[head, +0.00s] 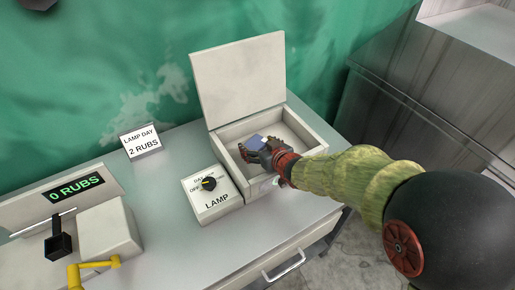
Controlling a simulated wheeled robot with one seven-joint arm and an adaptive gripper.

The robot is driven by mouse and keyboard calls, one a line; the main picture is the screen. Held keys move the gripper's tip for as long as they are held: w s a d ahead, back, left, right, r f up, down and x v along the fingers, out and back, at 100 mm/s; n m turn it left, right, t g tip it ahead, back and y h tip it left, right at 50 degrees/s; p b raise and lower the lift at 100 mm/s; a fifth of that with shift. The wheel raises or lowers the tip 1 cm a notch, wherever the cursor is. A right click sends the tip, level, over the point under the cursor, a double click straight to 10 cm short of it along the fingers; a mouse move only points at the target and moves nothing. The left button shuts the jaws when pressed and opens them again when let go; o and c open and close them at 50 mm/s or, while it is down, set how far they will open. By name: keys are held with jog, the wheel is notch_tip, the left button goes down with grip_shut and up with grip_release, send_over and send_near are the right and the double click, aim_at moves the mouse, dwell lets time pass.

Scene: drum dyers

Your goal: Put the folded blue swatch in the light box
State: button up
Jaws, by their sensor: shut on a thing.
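The light box (318,133) is an off-white box on the grey table, with its lid (238,77) standing open at the back. My gripper (256,148) reaches over the front right of the box and is over or inside its opening. It is shut on the small folded blue swatch (257,141). Part of the swatch is hidden by the fingers. I cannot tell whether the swatch touches the box floor.
A LAMP control block (214,204) with a dark knob stands against the box's left side. A card (140,141) reads "LAMP DAY 2 RUBS". A device at left shows "0 RUBS" (75,188). The table (180,240) is clear around the block's front.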

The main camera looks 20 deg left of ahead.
jog(key=shift+f, duration=0.3)
jog(key=shift+f, duration=0.15)
jog(key=o, duration=1.1)
jog(key=shift+o, duration=0.2)
jog(key=shift+r, duration=0.25)
jog(key=p+v, duration=0.4)
jog(key=v, duration=0.8)
jog(key=shift+f, duration=0.1)
